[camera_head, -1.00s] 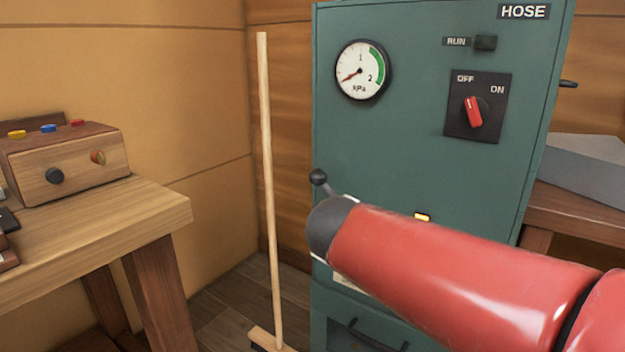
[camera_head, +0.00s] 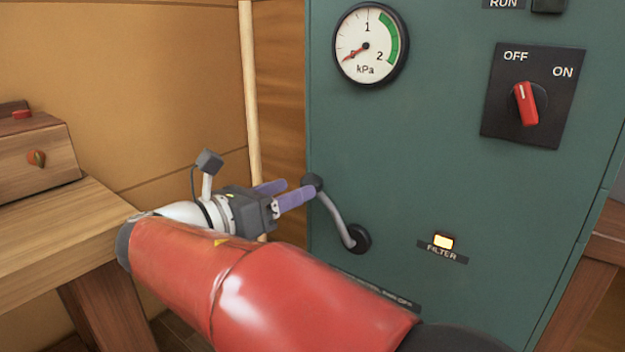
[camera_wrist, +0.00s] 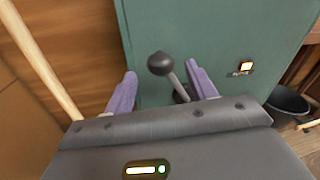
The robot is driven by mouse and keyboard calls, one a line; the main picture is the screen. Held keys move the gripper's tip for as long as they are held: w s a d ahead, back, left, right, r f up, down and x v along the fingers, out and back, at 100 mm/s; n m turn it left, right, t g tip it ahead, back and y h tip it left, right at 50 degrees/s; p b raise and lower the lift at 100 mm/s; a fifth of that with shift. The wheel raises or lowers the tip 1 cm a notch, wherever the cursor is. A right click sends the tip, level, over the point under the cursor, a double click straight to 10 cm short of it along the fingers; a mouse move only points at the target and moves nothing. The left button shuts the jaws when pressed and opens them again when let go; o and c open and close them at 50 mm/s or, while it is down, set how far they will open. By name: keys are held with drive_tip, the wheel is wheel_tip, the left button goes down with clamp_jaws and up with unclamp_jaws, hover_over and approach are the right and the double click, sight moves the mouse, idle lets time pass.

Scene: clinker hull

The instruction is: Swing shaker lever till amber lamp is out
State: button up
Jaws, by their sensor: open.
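The shaker lever (camera_head: 337,219) is a grey bent rod on the teal cabinet, running from a dark hub up and left to a dark ball knob (camera_head: 312,182). The amber lamp (camera_head: 443,241) above the FILTER label is lit. My gripper (camera_head: 283,192) is open at the knob, its purple fingertips close to it. In the wrist view the knob (camera_wrist: 160,63) lies between the two spread fingers, nearer the middle; I cannot tell whether either finger touches it. The lamp (camera_wrist: 246,66) also glows there.
The teal cabinet (camera_head: 430,120) carries a kPa gauge (camera_head: 370,46) with its needle low and a red switch (camera_head: 526,103) turned to OFF. A wooden pole (camera_head: 248,90) stands just left of the cabinet. A wooden bench (camera_head: 60,240) is at the left. A dark bucket (camera_wrist: 290,103) stands at the right.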

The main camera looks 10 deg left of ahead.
sight(303, 185)
drive_tip(key=shift+x, duration=2.65)
clamp_jaws()
drive_tip(key=shift+d, duration=0.1)
drive_tip(key=shift+s+d+r+m, duration=0.2)
drive_tip(key=shift+d+m, duration=0.2)
drive_tip(key=shift+d, duration=0.05)
drive_tip(key=shift+s+d+r+m, duration=0.15)
drive_tip(key=shift+d+r+m, duration=0.1)
drive_tip(key=shift+d+m, duration=0.2)
drive_tip(key=s+d+m+b, duration=0.1)
drive_tip(key=d+m, duration=0.1)
drive_tip(key=s+d+m+y+b, duration=0.1)
drive_tip(key=d+m+b, duration=0.1)
drive_tip(key=d, duration=0.1)
drive_tip(key=s+d+m+b, duration=0.1)
drive_tip(key=d+m, duration=0.2)
drive_tip(key=shift+s+d+f+g+y+b, duration=0.1)
drive_tip(key=shift+s+g+y+b, duration=0.1)
drive_tip(key=shift+g+y+b, duration=0.2)
drive_tip(key=shift+s+d+f+m+y+b, duration=0.15)
drive_tip(key=shift+s+d+f+m+b, duration=0.1)
drive_tip(key=shift+d+m+b, duration=0.35)
drive_tip(key=shift+s+d+f+m+y+b, duration=0.15)
drive_tip(key=shift+s+d+f+m+b, duration=0.1)
drive_tip(key=shift+d+m+b, duration=0.3)
